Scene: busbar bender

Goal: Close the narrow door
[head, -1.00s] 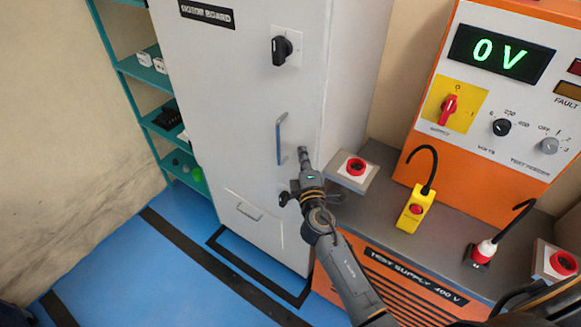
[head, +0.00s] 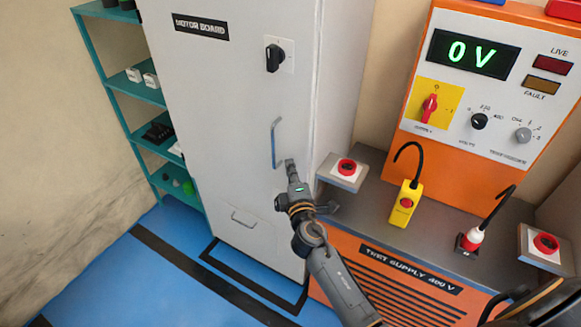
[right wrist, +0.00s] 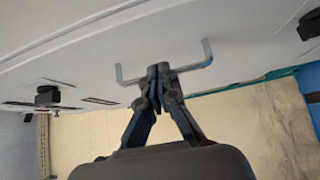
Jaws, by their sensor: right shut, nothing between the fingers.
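The tall, narrow light grey door (head: 222,110) of the cabinet labelled MOTOR BOARD faces me in the head view. It looks flush or nearly so; a small gap I cannot tell. Its vertical bar handle (head: 274,145) is near the right edge. My right gripper (head: 290,164) is shut and empty, at the lower end of the handle. In the right wrist view the shut fingertips (right wrist: 160,72) are in front of the handle (right wrist: 190,67) and the door face (right wrist: 225,55); contact I cannot tell. My left gripper is not in view.
A black rotary switch (head: 274,57) sits above the handle. Right of the cabinet is the orange test supply (head: 385,285), with a yellow pendant (head: 405,202) and red buttons on its top. A teal shelf (head: 135,95) stands left. The blue floor (head: 130,280) in front is clear.

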